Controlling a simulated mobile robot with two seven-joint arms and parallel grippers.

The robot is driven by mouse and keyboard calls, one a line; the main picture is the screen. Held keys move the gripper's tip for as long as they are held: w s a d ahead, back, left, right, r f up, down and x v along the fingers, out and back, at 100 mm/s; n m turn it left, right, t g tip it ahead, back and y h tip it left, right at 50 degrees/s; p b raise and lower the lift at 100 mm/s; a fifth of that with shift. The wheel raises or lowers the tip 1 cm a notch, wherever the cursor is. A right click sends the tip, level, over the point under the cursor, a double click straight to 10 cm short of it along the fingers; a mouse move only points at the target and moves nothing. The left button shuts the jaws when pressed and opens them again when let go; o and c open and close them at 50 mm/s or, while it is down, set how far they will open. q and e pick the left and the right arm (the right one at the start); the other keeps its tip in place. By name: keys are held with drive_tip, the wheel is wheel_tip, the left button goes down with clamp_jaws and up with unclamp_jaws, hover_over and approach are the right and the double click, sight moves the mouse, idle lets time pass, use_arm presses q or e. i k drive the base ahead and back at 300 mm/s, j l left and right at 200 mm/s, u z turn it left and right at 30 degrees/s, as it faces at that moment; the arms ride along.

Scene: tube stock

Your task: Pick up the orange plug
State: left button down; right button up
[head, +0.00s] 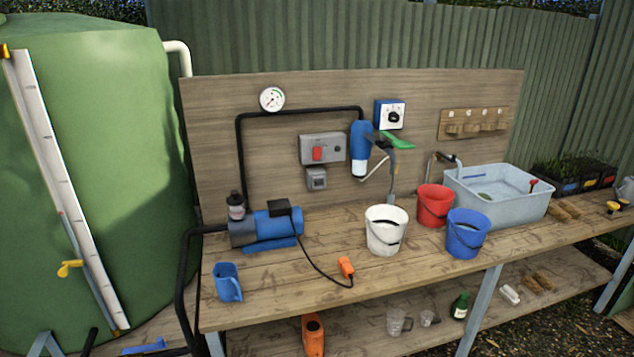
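The orange plug (346,267) lies on the wooden bench top (310,300), toward the front edge, left of the white bucket. A black cable (315,262) runs from it in a loose curve back to the black box on top of the blue pump (275,226). The plug is apart from the grey socket box (317,178) on the back board. Neither of my grippers shows in the head view.
A white bucket (384,237), a red bucket (432,209) and a blue bucket (466,240) stand right of the plug. A blue jug (228,287) stands at the left. The bench around the plug is mostly clear.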

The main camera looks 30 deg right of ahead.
sight(343, 263)
drive_tip(key=i+l+u, duration=0.2)
drive_tip(key=l+u, duration=0.15)
drive_tip(key=l, duration=0.7)
drive_tip(key=l+u, duration=0.3)
drive_tip(key=l, duration=0.7)
